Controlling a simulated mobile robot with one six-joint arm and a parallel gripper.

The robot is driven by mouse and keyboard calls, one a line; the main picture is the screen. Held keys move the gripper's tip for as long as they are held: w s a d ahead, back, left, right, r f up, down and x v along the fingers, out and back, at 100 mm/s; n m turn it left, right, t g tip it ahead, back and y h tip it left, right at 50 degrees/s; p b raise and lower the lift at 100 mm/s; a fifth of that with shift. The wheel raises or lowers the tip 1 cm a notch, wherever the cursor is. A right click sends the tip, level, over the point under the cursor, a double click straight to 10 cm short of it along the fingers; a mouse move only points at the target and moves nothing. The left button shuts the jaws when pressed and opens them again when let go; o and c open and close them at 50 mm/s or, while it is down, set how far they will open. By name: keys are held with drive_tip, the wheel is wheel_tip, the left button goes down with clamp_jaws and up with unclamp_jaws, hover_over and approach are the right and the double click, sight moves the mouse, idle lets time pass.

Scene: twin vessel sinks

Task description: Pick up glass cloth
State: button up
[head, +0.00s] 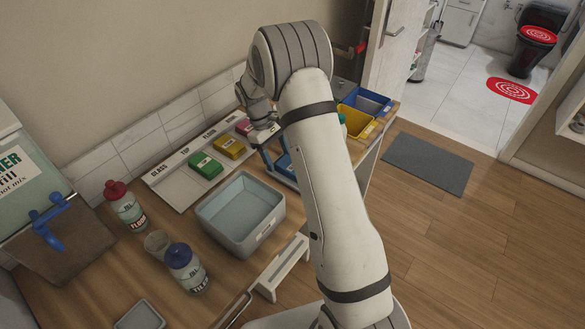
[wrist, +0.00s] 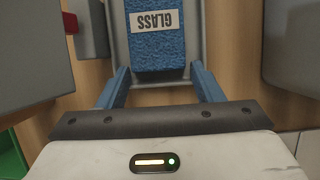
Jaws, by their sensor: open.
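In the wrist view the blue glass cloth (wrist: 156,52) carries a white GLASS label, which reads upside down. It lies in a narrow grey holder (wrist: 118,30) with walls on both sides. My gripper (wrist: 158,76) is open. Its two blue fingers stand apart, pointing toward the cloth's near end, with the cloth lined up between them. Nothing is held; I cannot tell whether a finger touches the holder. In the head view my gripper (head: 270,160) points down at the right end of the counter, and my arm hides much of that spot.
Green (head: 205,166), yellow (head: 229,147) and pink cloths lie on a labelled tray (head: 165,183). A grey basin (head: 240,212), a red-capped bottle (head: 125,206) and a blue-capped bottle (head: 186,268) stand nearby. Yellow (head: 355,120) and blue bins are behind my arm.

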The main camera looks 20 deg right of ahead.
drive_tip(key=shift+c, duration=0.6)
drive_tip(key=c, duration=0.5)
drive_tip(key=shift+r, duration=0.1)
